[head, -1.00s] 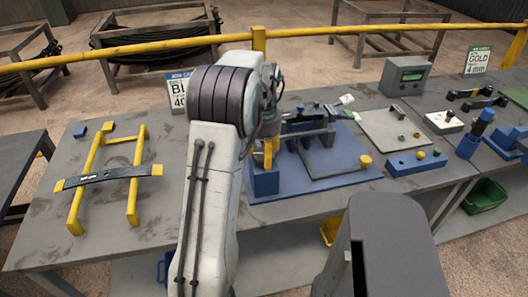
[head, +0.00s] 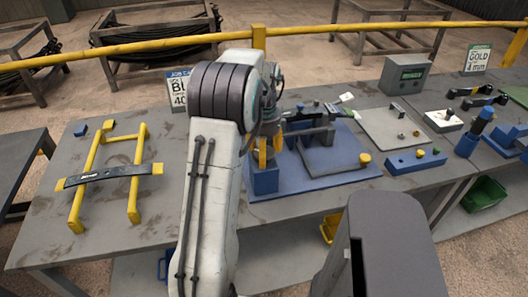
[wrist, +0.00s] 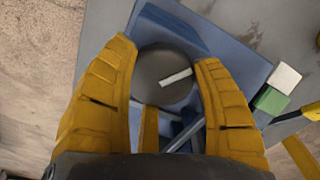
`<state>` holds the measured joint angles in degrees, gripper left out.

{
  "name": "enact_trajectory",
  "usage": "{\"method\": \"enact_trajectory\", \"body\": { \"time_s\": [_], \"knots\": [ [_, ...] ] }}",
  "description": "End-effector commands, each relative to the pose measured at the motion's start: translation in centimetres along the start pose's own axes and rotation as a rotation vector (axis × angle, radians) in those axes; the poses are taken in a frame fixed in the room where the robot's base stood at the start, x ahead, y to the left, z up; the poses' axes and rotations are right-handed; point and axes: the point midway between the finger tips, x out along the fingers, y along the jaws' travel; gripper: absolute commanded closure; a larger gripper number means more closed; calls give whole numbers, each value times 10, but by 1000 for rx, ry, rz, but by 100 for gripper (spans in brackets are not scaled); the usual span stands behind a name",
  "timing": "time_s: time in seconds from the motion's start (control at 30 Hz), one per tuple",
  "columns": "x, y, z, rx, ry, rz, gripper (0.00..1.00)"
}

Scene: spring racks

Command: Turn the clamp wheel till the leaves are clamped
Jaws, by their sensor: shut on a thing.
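The clamp wheel (wrist: 158,68) is a dark round disc with a pale stripe across its top, seen in the wrist view. Dark leaves (head: 308,131) lie across the fixture, right of my gripper. I cannot tell whether they are pressed tight together.
A yellow stand (head: 134,205) at the left of the bench bears a dark leaf (head: 112,175). A blue block with knobs (head: 416,162), a pale plate (head: 392,128) and a grey display box (head: 405,75) stand to the right. A yellow rail (head: 150,45) runs behind.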

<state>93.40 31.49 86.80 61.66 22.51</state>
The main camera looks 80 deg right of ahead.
Motion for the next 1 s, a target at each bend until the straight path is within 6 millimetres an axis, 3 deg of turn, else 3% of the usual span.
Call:
{"method": "enact_trajectory", "body": {
  "time_s": [0.1,0.13,0.4,0.77,1.0],
  "knots": [
    [1,0,2,-2,-7,3,71],
    [1,0,2,-2,-7,3,37],
    [1,0,1,-2,-3,1,13],
    [-4,0,0,-2,1,0,12],
    [-36,0,-1,-2,3,-1,12]
  ]
}}
